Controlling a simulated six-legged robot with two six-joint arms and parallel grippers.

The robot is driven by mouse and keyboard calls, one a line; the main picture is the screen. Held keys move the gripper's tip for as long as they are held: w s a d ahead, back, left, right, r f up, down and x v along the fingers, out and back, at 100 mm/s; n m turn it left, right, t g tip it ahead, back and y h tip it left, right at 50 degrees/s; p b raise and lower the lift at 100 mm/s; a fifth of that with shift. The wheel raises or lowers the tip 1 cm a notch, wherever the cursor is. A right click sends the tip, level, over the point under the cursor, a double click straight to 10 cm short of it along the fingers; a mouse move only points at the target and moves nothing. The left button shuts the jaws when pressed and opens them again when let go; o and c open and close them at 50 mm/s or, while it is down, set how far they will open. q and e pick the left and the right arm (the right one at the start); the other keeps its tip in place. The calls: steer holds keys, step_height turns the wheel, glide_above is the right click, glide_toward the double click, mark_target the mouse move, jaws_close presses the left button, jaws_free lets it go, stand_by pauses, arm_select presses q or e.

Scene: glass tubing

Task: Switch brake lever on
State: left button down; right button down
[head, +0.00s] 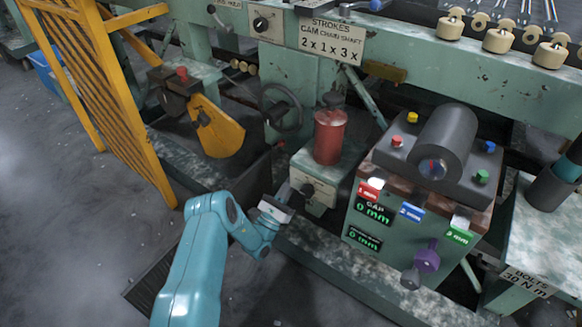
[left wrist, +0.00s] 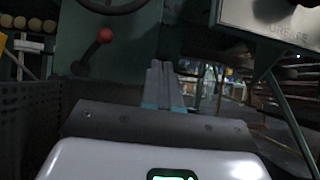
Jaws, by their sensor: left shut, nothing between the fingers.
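A lever with a red ball knob (left wrist: 105,36) shows in the left wrist view, on a dark green panel up and left of my fingers. It leans with the knob up and to the right; I see no label naming it as the brake lever. My left gripper (left wrist: 165,66) is shut and empty, its fingers together and apart from the lever. In the head view my left gripper (head: 304,190) is in front of the small green box under the red canister. The red knob (head: 280,143) shows only as a small spot there, below the handwheel, with its rod hard to make out.
A dark handwheel (head: 281,107) is on the machine above the knob. The red canister (head: 330,136) stands on the green box. A yellow slatted guard (head: 115,100) stands at left. A control box with gap displays (head: 374,214) is at right. Open floor lies at lower left.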

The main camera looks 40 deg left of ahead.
arm_select(q)
steer(key=shift+s+d+f, duration=0.3)
steer(key=shift+s+d, duration=0.05)
steer(key=shift+s, duration=0.3)
steer(key=shift+s+d+f, duration=0.25)
steer(key=shift+s+d, duration=0.05)
steer(key=shift+s, duration=0.35)
